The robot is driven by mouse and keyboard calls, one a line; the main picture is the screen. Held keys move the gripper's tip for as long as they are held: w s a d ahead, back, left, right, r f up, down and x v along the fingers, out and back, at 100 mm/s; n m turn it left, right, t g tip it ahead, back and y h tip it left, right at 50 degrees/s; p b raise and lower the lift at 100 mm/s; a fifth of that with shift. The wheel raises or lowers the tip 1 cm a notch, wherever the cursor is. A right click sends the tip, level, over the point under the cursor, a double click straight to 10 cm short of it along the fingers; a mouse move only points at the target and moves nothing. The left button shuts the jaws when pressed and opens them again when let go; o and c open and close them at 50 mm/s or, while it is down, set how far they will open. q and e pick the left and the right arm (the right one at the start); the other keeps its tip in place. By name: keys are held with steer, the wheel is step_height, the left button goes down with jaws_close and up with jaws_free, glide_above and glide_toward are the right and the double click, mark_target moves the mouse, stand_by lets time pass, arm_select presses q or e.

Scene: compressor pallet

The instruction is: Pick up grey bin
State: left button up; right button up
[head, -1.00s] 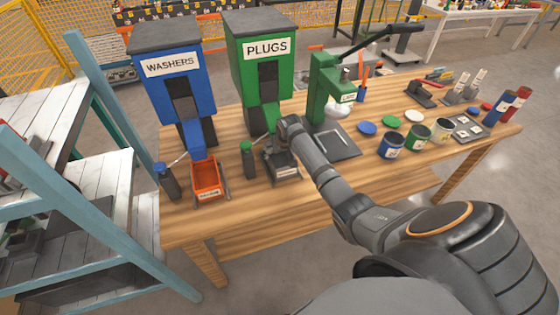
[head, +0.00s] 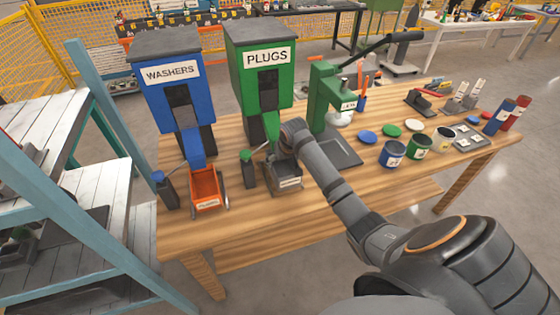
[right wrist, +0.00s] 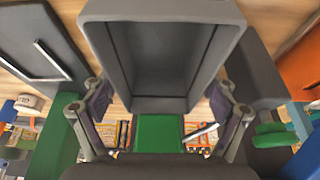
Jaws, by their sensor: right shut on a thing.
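The grey bin (head: 288,175) stands at the front of the green plugs dispenser (head: 262,75), with a white label on its front. In the right wrist view the empty-looking bin (right wrist: 160,55) fills the upper middle, its open inside facing the camera. My right gripper (right wrist: 162,108) has one finger on each side of the bin and is shut on it. In the head view my right wrist hides the bin's back part and most of the gripper. I cannot tell whether the bin is clear of the table. My left gripper is not in view.
An orange bin (head: 206,188) stands to the left under the blue washers dispenser (head: 172,80). A green press (head: 322,98) stands to the right. The table's front strip (head: 250,222) is clear.

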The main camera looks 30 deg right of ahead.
steer(key=s+a, duration=0.3)
steer(key=s, duration=1.1)
steer(key=shift+s+a+b, duration=0.15)
steer(key=shift+a+b, duration=0.1)
steer(key=shift+b, duration=0.2)
